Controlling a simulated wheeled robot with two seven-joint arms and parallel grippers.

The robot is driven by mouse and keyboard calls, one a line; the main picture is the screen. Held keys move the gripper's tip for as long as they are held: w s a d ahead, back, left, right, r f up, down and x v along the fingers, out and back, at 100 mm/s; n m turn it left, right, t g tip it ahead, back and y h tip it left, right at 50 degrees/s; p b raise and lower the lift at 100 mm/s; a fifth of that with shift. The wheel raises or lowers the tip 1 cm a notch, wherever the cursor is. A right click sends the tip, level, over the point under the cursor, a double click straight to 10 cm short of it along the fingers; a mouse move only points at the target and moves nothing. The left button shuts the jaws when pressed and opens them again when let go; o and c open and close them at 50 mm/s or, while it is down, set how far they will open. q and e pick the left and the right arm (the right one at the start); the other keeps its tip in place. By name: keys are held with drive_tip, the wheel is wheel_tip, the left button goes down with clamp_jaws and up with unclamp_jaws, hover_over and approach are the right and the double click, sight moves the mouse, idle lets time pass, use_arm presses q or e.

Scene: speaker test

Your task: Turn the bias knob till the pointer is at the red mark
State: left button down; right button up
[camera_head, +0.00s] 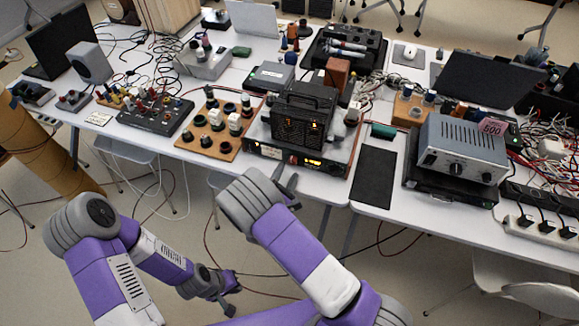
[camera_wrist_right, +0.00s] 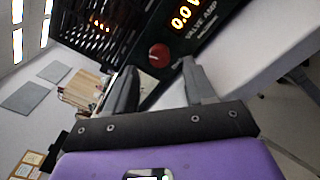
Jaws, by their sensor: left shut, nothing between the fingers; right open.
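The valve amp (camera_head: 305,115) is a black vented box with orange glows inside, standing near the table's front edge. Its dark front panel shows in the right wrist view with a lit orange display (camera_wrist_right: 184,18) reading 0.0 V. A round red knob (camera_wrist_right: 158,56) sits on this panel, with a small pale mark on it. I cannot make out a red mark on the panel. My right gripper (camera_head: 286,177) is open just in front of the panel. In the right wrist view its fingers (camera_wrist_right: 160,82) are apart and empty, short of the knob. My left gripper (camera_head: 229,282) is shut and empty, low beside the table.
A wooden board with dark knobs (camera_head: 213,146) stands left of the amp, and a black mat (camera_head: 374,177) lies right of it. A grey power unit (camera_head: 463,147) stands further right. Cables hang below the table's front edge.

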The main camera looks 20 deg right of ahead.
drive_tip(key=v, duration=0.4)
idle(0.4)
